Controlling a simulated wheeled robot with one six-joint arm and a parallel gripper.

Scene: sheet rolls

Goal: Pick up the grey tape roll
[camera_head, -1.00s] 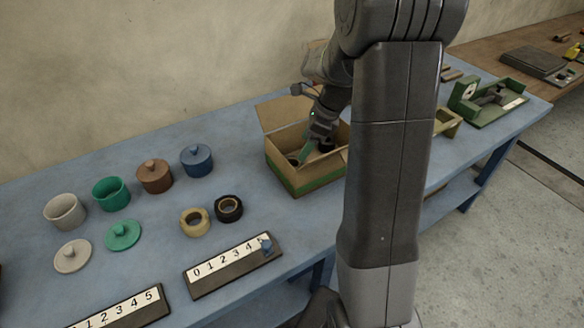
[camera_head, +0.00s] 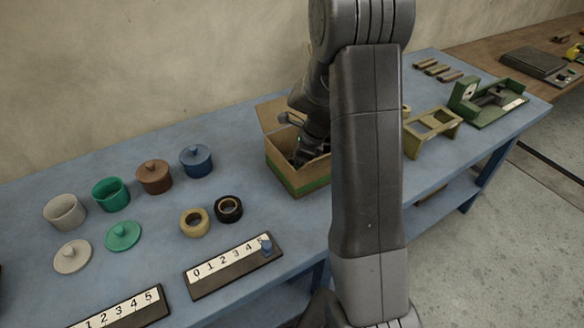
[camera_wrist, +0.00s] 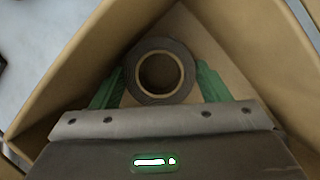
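The grey tape roll (camera_wrist: 134,75) shows in the wrist view as a dark grey ring with a tan core, lying in a corner of the open cardboard box (camera_wrist: 242,30). My gripper (camera_wrist: 159,72) is open, its green fingers one on each side of the roll. Narrow gaps seem to remain, but I cannot tell whether either finger touches it. In the head view the cardboard box (camera_head: 300,184) has a green band, and my gripper reaches down into it. The box's front wall and my arm hide the fingertips and the roll there.
A yellow tape roll (camera_head: 194,222) and a black tape roll (camera_head: 229,208) lie on the blue table left of the box. Several pots, lids and numbered strips are further left. An olive stand (camera_head: 432,130) is on the right. The box walls closely surround my gripper.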

